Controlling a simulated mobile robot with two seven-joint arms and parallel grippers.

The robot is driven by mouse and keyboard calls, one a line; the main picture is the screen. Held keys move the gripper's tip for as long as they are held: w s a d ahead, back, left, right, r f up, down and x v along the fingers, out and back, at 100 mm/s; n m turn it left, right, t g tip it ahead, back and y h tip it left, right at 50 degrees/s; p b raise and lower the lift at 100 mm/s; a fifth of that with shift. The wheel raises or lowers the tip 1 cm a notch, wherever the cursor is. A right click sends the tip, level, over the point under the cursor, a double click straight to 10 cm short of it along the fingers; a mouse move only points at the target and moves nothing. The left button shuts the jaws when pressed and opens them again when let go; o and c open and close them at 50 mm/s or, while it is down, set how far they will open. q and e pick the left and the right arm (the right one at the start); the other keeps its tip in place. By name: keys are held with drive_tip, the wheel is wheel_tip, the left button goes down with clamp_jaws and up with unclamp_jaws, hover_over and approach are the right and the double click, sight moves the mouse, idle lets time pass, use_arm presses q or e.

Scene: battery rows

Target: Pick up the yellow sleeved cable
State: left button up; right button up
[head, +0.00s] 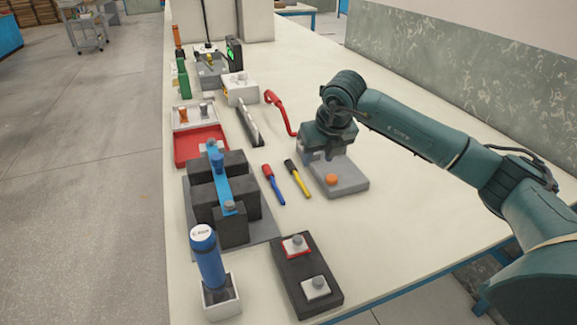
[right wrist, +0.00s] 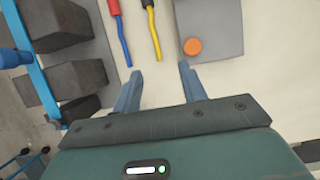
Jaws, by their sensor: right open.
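The yellow sleeved cable (head: 298,179) lies on the white table, with a black sleeve at its far end and a yellow tail at its near end. In the right wrist view the yellow cable (right wrist: 154,32) points toward the gap between my fingertips. My right gripper (head: 324,152) is above the table to the right of the cable in the head view. In the right wrist view my right gripper (right wrist: 160,72) is open, with nothing between its fingers. My left gripper is not in view.
A red-and-blue cable (head: 273,184) lies left of the yellow one. A grey plate (head: 350,176) with an orange knob (head: 331,180) is on its right. Dark blocks with a blue bar (head: 222,184) stand left. A black box (head: 305,280) is in front.

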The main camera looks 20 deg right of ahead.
approach(304, 184)
drive_tip(key=f, duration=0.3)
drive_tip(key=shift+w+d, duration=0.2)
drive_tip(key=shift+d, duration=0.1)
drive_tip(key=shift+w+a+p+x, duration=0.15)
drive_tip(key=shift+a+p+x, duration=0.05)
drive_tip(key=shift+x, duration=1.15)
drive_tip(key=shift+w+a+p+x, duration=0.1)
drive_tip(key=shift+a+p+x, duration=0.1)
drive_tip(key=shift+x, duration=1.15)
drive_tip(key=shift+r, duration=0.15)
drive_tip(key=shift+c, duration=0.4)
clamp_jaws()
wheel_tip(304, 184, up, 10)
drive_tip(key=shift+b, duration=0.3)
